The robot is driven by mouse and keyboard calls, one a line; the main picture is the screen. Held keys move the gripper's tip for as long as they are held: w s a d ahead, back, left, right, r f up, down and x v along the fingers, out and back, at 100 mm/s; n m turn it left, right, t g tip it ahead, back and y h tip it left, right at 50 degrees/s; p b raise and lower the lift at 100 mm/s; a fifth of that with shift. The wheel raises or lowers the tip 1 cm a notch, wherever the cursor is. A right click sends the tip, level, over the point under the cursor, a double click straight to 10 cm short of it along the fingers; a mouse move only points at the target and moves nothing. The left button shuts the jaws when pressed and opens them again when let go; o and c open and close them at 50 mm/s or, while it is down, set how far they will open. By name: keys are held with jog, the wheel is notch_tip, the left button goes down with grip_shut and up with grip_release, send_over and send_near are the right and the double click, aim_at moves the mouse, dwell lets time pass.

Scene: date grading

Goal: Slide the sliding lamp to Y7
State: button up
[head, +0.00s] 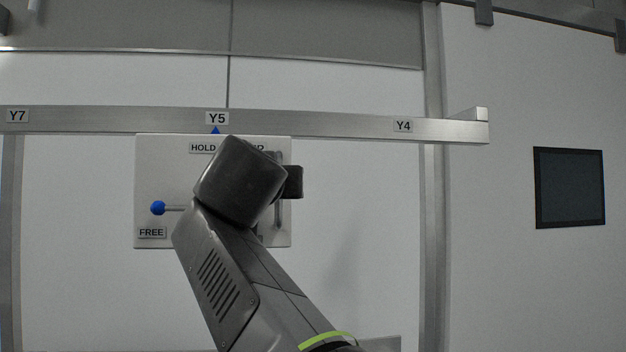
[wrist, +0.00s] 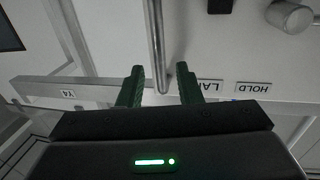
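The sliding lamp's pale plate (head: 150,180) hangs below a metal rail (head: 320,124). Its blue pointer (head: 216,130) is at the Y5 label (head: 217,118). The Y7 label (head: 17,116) is at the rail's far left. A blue-knobbed lever (head: 158,208) points left, above the FREE label (head: 152,232); a HOLD label (head: 203,148) is at the top. A vertical bar handle (head: 279,215) is at the plate's right. In the wrist view, the handle (wrist: 157,45) lies between the green fingers of my open gripper (wrist: 160,86), with gaps on both sides. My arm hides the plate's middle.
The Y4 label (head: 403,126) is on the rail's right part. A metal upright (head: 434,220) stands behind the rail there, and a dark wall panel (head: 569,188) is further right. The space below the rail left of the plate looks clear.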

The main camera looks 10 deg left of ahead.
aim_at(278, 218)
jog(key=w, duration=0.2)
jog(key=w+p, duration=0.1)
jog(key=w, duration=0.1)
jog(key=w+p, duration=0.1)
jog(key=w, duration=0.1)
jog(key=shift+w+a, duration=0.25)
jog(key=shift+w, duration=0.05)
grip_shut()
